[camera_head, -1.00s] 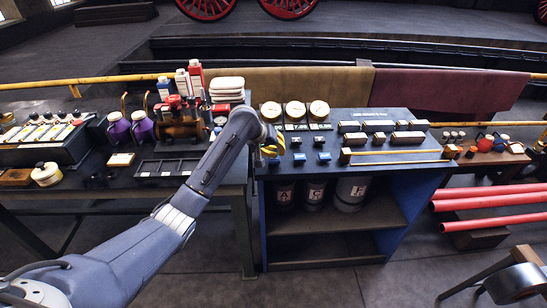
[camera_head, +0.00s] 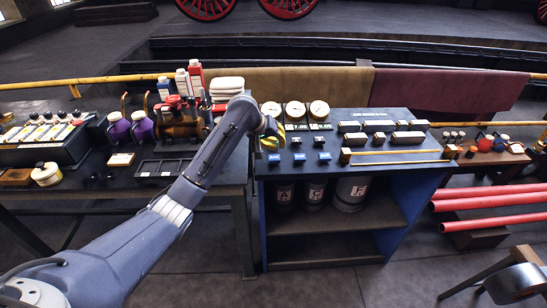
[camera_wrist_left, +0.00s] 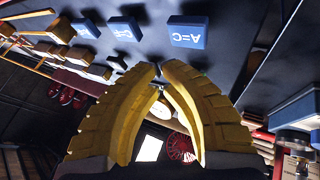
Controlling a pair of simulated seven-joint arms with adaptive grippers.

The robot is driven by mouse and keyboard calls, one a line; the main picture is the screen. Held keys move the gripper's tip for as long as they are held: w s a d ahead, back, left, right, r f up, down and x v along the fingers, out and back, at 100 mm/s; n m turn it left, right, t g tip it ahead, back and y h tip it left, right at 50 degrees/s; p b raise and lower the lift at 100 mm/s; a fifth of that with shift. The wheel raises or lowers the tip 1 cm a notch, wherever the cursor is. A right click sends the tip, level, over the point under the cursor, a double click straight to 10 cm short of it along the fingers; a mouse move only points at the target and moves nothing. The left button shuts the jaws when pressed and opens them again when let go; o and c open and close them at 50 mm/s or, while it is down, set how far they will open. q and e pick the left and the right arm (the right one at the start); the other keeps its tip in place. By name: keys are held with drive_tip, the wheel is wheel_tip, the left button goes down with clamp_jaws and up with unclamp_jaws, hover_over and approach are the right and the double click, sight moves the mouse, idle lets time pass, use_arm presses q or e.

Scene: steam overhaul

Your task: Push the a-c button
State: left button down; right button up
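The a-c button, a blue block marked A=C (camera_wrist_left: 188,32), shows upside down near the top of the left wrist view. In the head view it appears to be the leftmost blue button (camera_head: 274,158) in the front row on the dark console (camera_head: 400,172). Two more blue buttons (camera_head: 299,158) (camera_head: 324,157) sit to its right. My left gripper (camera_head: 272,131) hovers over the console's left side, apart from the button. In the wrist view its yellow fingers (camera_wrist_left: 160,67) have their tips together with nothing between them. My right gripper is not in view.
Three round gauges (camera_head: 295,108) stand at the back of the console, with digital readouts below. Long bars (camera_head: 400,138) lie to the right. A bench with bottles and purple jugs (camera_head: 142,127) stands left. Labelled cylinders (camera_head: 315,194) sit on the lower shelf.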

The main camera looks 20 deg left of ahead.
sight(277, 155)
use_arm(q)
drive_tip(key=shift+r, duration=1.9)
